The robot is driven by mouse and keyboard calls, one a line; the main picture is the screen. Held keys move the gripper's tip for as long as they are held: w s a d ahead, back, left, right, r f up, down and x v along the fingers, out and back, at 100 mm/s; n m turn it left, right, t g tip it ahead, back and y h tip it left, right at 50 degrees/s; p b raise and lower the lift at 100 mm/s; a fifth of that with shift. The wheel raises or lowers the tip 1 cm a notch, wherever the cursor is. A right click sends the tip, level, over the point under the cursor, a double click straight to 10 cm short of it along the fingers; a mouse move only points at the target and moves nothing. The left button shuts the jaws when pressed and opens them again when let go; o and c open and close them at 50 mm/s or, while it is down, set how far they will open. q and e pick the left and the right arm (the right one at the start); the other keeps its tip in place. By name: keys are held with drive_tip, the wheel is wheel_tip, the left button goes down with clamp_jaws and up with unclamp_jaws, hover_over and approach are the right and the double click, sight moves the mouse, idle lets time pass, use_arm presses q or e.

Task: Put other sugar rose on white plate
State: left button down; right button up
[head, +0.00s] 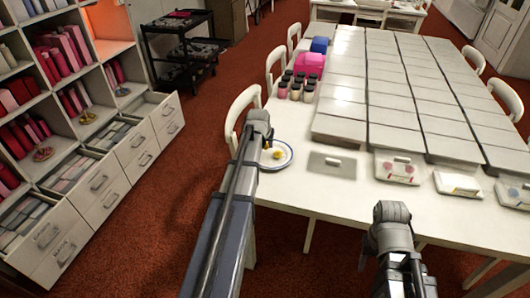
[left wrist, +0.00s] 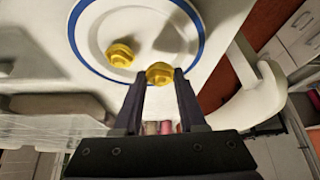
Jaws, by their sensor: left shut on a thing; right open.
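The white plate (head: 286,163) with a blue rim lies at the near left corner of the white table; it also shows in the left wrist view (left wrist: 90,28). One yellow sugar rose (left wrist: 120,53) lies on the plate. My left gripper (left wrist: 160,82) is shut on another yellow sugar rose (left wrist: 159,72), which is over the plate near its rim. I cannot tell whether this rose touches the plate. In the head view my left gripper (head: 266,140) is at the plate's left edge, and a yellow rose (head: 277,154) shows beside it. My right gripper (head: 391,214) is open and empty near the table's front edge.
Flat grey boxes (head: 400,90) cover much of the table (head: 300,190). Small jars (head: 296,88) and a pink box (head: 309,64) stand behind the plate. White chairs (head: 240,108) line the left side. Shelves with open drawers (head: 85,175) stand left.

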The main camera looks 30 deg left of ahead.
sight(265, 148)
use_arm(q)
wheel_tip(265, 148, down, 3)
drive_tip(key=shift+f+b, duration=0.1)
drive_tip(key=shift+b, duration=1.1)
drive_tip(key=c, duration=0.8)
unclamp_jaws()
drive_tip(key=shift+o, duration=0.2)
